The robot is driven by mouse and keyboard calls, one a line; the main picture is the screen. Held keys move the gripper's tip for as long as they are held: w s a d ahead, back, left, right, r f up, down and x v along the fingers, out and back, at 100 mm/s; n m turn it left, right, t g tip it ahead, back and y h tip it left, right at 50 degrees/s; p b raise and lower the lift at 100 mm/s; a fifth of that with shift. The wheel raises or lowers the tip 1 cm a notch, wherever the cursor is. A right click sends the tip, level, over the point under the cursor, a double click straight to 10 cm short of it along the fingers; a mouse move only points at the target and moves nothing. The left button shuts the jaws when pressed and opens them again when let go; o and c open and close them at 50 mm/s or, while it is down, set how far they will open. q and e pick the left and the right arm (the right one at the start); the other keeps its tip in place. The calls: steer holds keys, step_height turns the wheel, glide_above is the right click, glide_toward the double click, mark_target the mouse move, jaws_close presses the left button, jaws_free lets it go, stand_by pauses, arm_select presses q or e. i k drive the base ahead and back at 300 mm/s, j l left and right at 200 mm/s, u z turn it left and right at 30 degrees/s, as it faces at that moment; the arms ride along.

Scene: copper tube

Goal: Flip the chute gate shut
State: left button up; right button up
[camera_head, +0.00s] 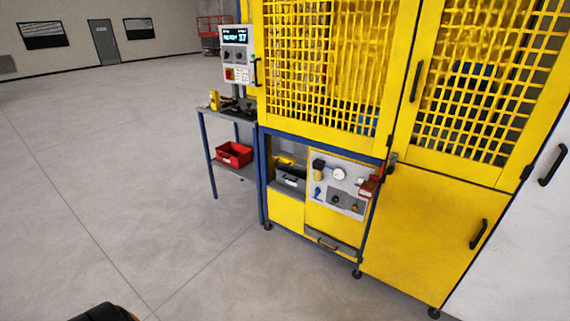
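The yellow machine (400,205) stands at the centre and right, with mesh doors above and solid panels below. I cannot clearly make out the chute gate. An open bay (270,165) in the machine's lower left holds a small yellow part (285,161) and a dark grey bin-like part (291,181); whether either belongs to the chute is too small to tell. Neither of my grippers shows. Only a dark rounded part of my own body shows at the bottom left edge.
A blue-framed side table (205,150) stands left of the machine, with a red bin (234,154) on its lower shelf. A control panel (237,50) is above it. A gauge panel (338,185) is beside the bay. The floor (110,190) at left and front is clear.

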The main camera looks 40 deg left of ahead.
mark_target(287, 159)
steer(key=i+j+u, duration=0.15)
steer(key=i+j, duration=0.3)
steer(key=i+j+u, duration=0.2)
steer(key=i+j, duration=0.2)
steer(key=i+j+u, duration=0.15)
steer(key=i+j, duration=0.15)
steer(key=i, duration=0.35)
steer(key=i+j+u, duration=0.15)
steer(key=i+j, duration=0.15)
steer(key=i, duration=0.2)
